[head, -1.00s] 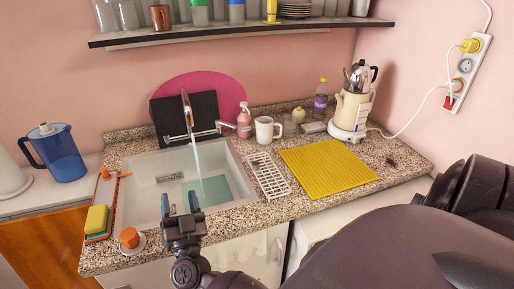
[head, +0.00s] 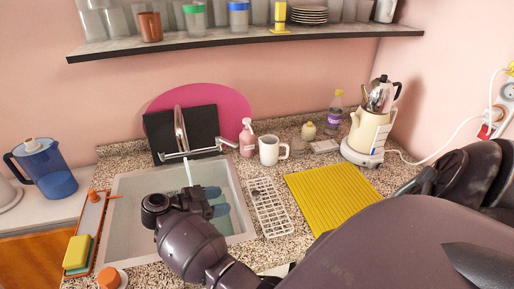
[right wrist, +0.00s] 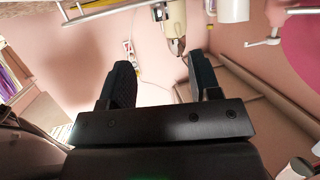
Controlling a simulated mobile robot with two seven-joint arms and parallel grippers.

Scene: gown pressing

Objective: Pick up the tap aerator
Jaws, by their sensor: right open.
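I cannot make out the tap aerator for certain. A small dark spot (head: 255,192) shows at the far end of the white rack (head: 270,214) in the head view, too small to identify. The tap (head: 190,154) stands behind the sink, with water running from it. My right gripper (head: 216,201) is over the sink (head: 130,205), left of the rack, with nothing seen between its fingers. In the right wrist view its two fingers (right wrist: 162,80) are apart and empty. My right gripper and forearm hide part of the sink. My left gripper is not in view.
Right of the rack lies a yellow ribbed mat (head: 330,195). Behind stand a white mug (head: 270,151), a pink soap bottle (head: 247,143) and a kettle (head: 367,130). A sponge (head: 77,252) lies left of the sink. A shelf (head: 240,37) runs above.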

